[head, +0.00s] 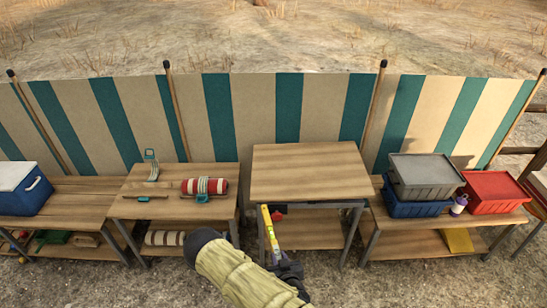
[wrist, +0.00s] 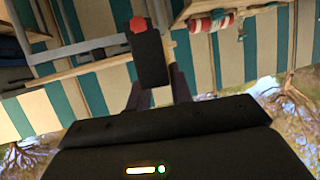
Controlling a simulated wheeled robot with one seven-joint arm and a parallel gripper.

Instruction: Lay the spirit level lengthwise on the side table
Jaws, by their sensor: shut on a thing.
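The spirit level (head: 267,226) is a slim yellow bar with a green patch, seen in the head view below the left front corner of the bare wooden table (head: 308,172). My gripper (head: 280,262) is shut on its lower end and holds it tilted, in front of that table. The table's top is empty. In the wrist view my gripper (wrist: 160,95) has a dark block with a red end between and beyond its fingers; I cannot tell which part of the held thing this is.
The left table holds a rolled red-and-white blanket (head: 204,186) and a green-handled brush (head: 151,165). A blue cooler (head: 24,188) stands further left. The right table holds a grey crate (head: 425,176), a red crate (head: 492,191) and a small bottle (head: 459,205). A striped windbreak (head: 260,110) stands behind.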

